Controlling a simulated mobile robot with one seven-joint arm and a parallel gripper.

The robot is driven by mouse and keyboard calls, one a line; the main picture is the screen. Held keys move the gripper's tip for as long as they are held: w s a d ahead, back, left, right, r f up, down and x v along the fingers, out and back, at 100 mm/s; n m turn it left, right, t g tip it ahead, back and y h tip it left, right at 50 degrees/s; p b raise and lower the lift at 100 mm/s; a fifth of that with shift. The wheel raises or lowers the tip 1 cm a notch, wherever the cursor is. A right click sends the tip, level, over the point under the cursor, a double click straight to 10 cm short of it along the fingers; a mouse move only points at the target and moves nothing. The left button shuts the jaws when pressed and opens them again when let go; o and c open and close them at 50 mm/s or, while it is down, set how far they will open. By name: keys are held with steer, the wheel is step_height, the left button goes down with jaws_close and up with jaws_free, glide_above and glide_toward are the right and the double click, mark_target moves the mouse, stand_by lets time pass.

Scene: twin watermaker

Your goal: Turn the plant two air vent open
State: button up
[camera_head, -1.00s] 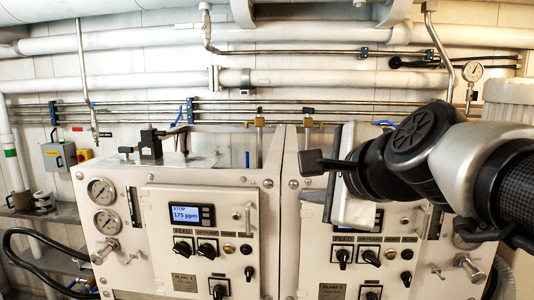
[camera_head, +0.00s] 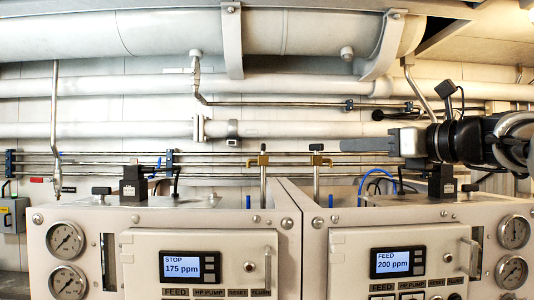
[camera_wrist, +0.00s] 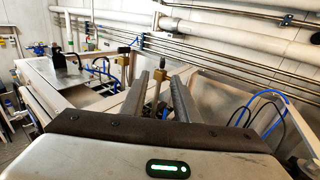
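The plant two air vent appears to be the brass valve (camera_head: 317,160) with a small black handle on an upright pipe behind the right cabinet. My gripper (camera_head: 343,145) is just to its right at about handle height, pointing left. A small gap shows between fingertips and valve. In the wrist view my gripper (camera_wrist: 160,76) has its two dark fingers apart, with a brass valve and its pipe (camera_wrist: 156,92) seen between them, farther on. Whether the fingers straddle the handle cannot be told. A similar brass valve (camera_head: 263,160) stands to the left.
The left cabinet's display (camera_head: 182,267) reads STOP, 175 ppm; the right one's display (camera_head: 392,263) reads FEED, 200 ppm. Steel pipes (camera_head: 100,168) run along the wall behind the valves. Blue hoses (camera_head: 375,178) loop below my gripper. Large pipes cross above.

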mark_target(310, 147)
steer(key=p+x, duration=0.1)
steer(key=x, duration=1.6)
steer(key=shift+w+d+r, duration=0.15)
steer(key=shift+w+r, duration=0.05)
steer(key=shift+w, duration=0.05)
jaws_close()
